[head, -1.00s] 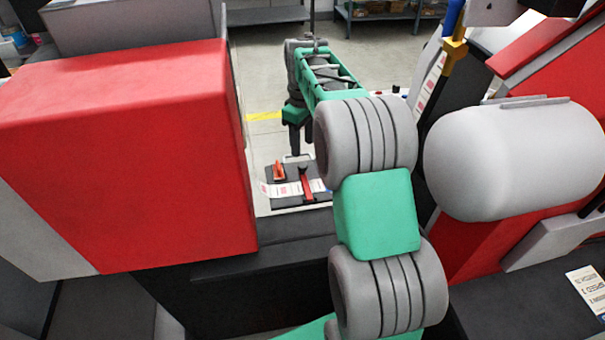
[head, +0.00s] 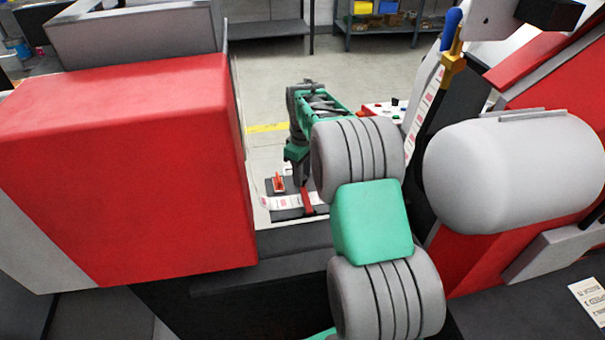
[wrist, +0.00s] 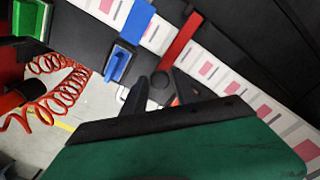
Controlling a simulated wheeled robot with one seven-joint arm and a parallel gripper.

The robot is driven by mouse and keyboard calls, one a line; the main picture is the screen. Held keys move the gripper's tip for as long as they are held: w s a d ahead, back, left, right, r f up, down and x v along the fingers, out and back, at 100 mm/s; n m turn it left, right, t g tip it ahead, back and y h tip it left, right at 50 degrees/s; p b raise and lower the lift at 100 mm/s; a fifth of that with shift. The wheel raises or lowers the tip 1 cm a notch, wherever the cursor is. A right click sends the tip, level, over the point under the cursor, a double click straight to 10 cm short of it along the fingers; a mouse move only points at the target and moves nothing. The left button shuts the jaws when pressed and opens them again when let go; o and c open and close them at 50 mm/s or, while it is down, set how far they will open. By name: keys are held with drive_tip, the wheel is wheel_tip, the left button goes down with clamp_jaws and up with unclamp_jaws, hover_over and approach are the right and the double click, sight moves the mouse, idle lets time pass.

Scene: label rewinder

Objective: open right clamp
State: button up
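The dark splice plate (head: 285,214) carries a white label strip (head: 280,202), an orange-red clamp (head: 278,184) at left and a red clamp bar (head: 307,201) at right. In the wrist view a red bar (wrist: 182,45) lies across the label strip (wrist: 217,72), and a blue clamp lever (wrist: 120,63) stands to its left. My gripper (wrist: 163,84) is open, its two dark fingertips apart near the red bar's lower end. A dark round part shows between the fingers. Contact cannot be told.
A large red housing (head: 125,165) stands left of my arm. A grey cylinder (head: 515,165) and red machine frame stand at right. A control panel (head: 385,112) with buttons lies behind my arm. In the wrist view, coiled red hoses (wrist: 50,85) hang at left.

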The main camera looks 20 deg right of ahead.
clamp_jaws()
idle(1.0)
